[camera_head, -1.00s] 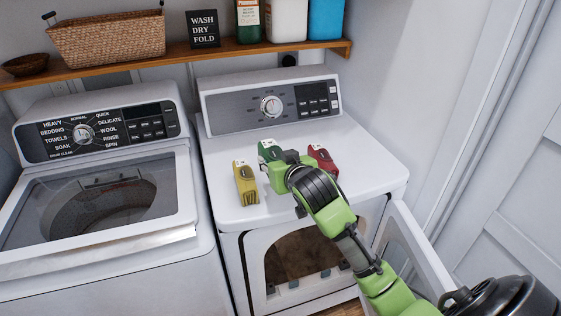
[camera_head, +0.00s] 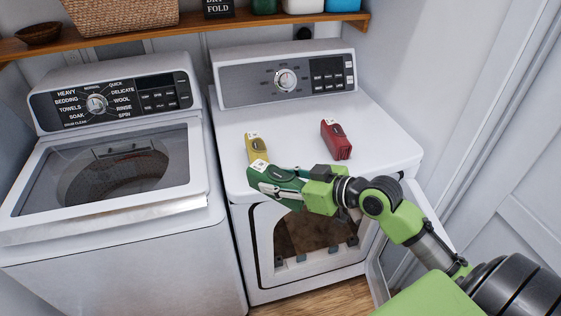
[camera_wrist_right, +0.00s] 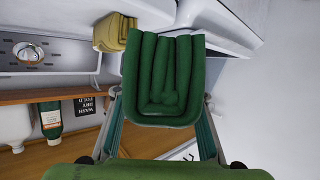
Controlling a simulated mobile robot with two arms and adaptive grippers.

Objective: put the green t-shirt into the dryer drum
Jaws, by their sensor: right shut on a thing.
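The green t-shirt (camera_head: 277,181) is a folded bundle held in my right gripper (camera_head: 290,184), in front of the dryer's top front edge. In the right wrist view the green t-shirt (camera_wrist_right: 165,75) sits between the two fingers of the right gripper (camera_wrist_right: 163,115), which is shut on it. The dryer (camera_head: 300,135) is the right-hand machine. Its door (camera_head: 380,285) stands open at the right, and the drum (camera_head: 300,235) shows dark below the held t-shirt. My arm and the t-shirt hide part of the upper opening. My left gripper is not in view.
A yellow folded item (camera_head: 257,147) and a red folded item (camera_head: 336,139) lie on the dryer top. A washer (camera_head: 100,230) stands to the left. A shelf (camera_head: 190,33) with a basket (camera_head: 120,14) runs above. A wall and door panel close off the right.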

